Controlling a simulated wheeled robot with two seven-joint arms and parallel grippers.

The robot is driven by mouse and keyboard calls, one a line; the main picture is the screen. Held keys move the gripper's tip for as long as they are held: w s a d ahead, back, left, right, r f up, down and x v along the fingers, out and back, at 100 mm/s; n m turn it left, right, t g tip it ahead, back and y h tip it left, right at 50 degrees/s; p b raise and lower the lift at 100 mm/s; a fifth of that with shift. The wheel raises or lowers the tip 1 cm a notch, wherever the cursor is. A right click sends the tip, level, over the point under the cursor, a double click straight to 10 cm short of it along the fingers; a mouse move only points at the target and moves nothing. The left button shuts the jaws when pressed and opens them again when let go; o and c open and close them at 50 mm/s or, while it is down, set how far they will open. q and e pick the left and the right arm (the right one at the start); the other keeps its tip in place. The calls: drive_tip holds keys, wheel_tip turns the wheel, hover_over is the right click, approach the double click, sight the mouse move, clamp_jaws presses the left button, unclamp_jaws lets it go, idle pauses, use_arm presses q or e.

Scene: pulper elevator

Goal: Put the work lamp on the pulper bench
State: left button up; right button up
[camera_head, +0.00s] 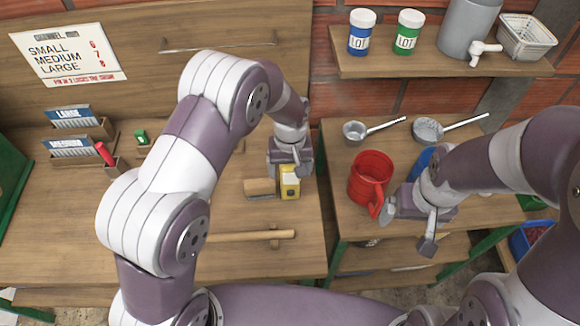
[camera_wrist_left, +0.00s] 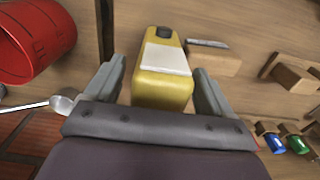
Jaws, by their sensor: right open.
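The work lamp looks to be the small yellow block (camera_head: 290,182) with a pale face, near the right edge of the left bench (camera_head: 240,262). My left gripper (camera_head: 289,166) is right above it. In the left wrist view the yellow lamp (camera_wrist_left: 162,85) lies between my left gripper's two fingers (camera_wrist_left: 160,85). A thin gap shows at the left finger; contact at the right finger is unclear. My right gripper (camera_head: 403,226) is open and empty, near the red mug (camera_head: 371,172) on the right bench (camera_head: 340,222). I cannot tell which bench is the pulper bench.
A wooden block (camera_head: 259,187) lies beside the lamp, and a wooden handle (camera_head: 240,236) lies in front. Card holders (camera_head: 75,148) stand at the left. Ladles (camera_head: 428,130) lie at the back of the right bench, below a shelf (camera_head: 400,65) with jars. A gap separates the benches.

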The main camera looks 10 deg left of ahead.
use_arm(q)
drive_tip(key=shift+r, duration=0.5)
wheel_tip(320, 180, up, 10)
drive_tip(key=shift+r+b, duration=0.15)
drive_tip(key=shift+b, duration=0.7)
drive_tip(key=shift+r, duration=0.55)
drive_tip(key=s+a+f+m, duration=0.1)
drive_tip(key=s+a, duration=0.4)
drive_tip(key=s, duration=0.3)
drive_tip(key=s+a+f+m+t, duration=0.1)
drive_tip(key=s+a, duration=0.5)
drive_tip(key=s, duration=0.2)
drive_tip(key=shift+a+f, duration=0.15)
drive_tip(key=shift+a, duration=0.05)
drive_tip(key=shift+s, duration=0.2)
